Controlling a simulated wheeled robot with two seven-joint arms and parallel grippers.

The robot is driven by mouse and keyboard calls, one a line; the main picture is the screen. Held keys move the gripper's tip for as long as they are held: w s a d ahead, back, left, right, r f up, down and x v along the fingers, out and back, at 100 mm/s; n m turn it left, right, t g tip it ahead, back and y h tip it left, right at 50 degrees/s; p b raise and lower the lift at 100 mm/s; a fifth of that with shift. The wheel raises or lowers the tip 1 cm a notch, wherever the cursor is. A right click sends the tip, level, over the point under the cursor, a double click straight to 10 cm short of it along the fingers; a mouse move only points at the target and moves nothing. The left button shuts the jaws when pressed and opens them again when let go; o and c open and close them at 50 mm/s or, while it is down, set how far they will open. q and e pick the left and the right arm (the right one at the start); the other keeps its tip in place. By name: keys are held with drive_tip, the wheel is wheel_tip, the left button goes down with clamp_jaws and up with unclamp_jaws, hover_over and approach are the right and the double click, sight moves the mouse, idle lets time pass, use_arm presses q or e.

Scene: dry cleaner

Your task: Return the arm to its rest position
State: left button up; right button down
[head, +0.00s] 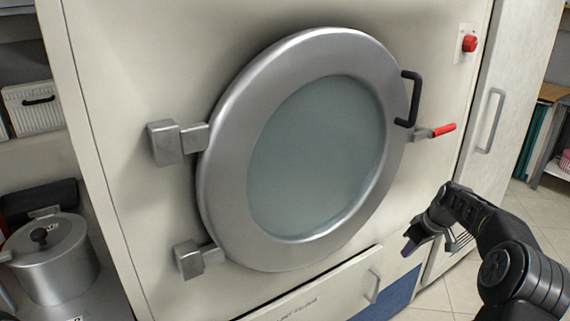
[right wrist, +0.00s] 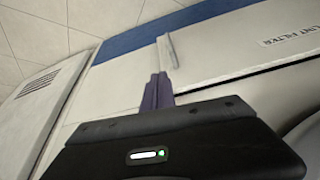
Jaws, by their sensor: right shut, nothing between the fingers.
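My right arm (head: 487,225) comes in from the lower right in the head view. Its gripper (head: 408,246) hangs in front of the machine's lower right part, below the round door (head: 225,190), and is empty. In the right wrist view the gripper's two dark purple fingers (right wrist: 157,90) are together with nothing between them. The round door with its grey glass (head: 318,150) sits flush against the machine front and looks closed. A black handle (head: 412,98) and a red-tipped latch lever (head: 444,130) are at its right edge. My left gripper is not in view.
The lint filter panel (head: 330,293) with a small handle (head: 373,285) lies below the door; it also shows in the right wrist view (right wrist: 270,62). A red button (head: 469,44) is at the upper right. A metal pot (head: 50,262) stands at left. Tiled floor (head: 535,208) is open at right.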

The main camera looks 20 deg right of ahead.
drive_tip(key=w+a+f+m+t, duration=0.2)
drive_tip(key=w+a+f+m, duration=0.15)
drive_tip(key=f, duration=0.35)
drive_tip(key=s+a+f+m, duration=0.1)
drive_tip(key=s+a+f, duration=0.2)
drive_tip(key=a+f, duration=0.3)
drive_tip(key=s+a+f+m+g+y, duration=0.15)
drive_tip(key=a+f, duration=0.25)
drive_tip(key=a, duration=0.4)
drive_tip(key=s+a+f+t, duration=0.1)
drive_tip(key=s+a+f, duration=0.35)
drive_tip(key=a, duration=0.35)
drive_tip(key=s+a+f+n+g+y, duration=0.1)
drive_tip(key=s+a+f+g, duration=0.2)
drive_tip(key=s+a, duration=0.9)
drive_tip(key=s+a+f+n+g+y, duration=0.1)
drive_tip(key=s+a+f+g, duration=0.15)
drive_tip(key=s+a, duration=0.95)
drive_tip(key=s+a+r+p+v, duration=0.1)
drive_tip(key=a+p+v, duration=0.1)
drive_tip(key=p+v, duration=1.1)
drive_tip(key=shift+a+r+t+p, duration=0.3)
drive_tip(key=shift+r+p, duration=0.1)
drive_tip(key=shift+p, duration=0.2)
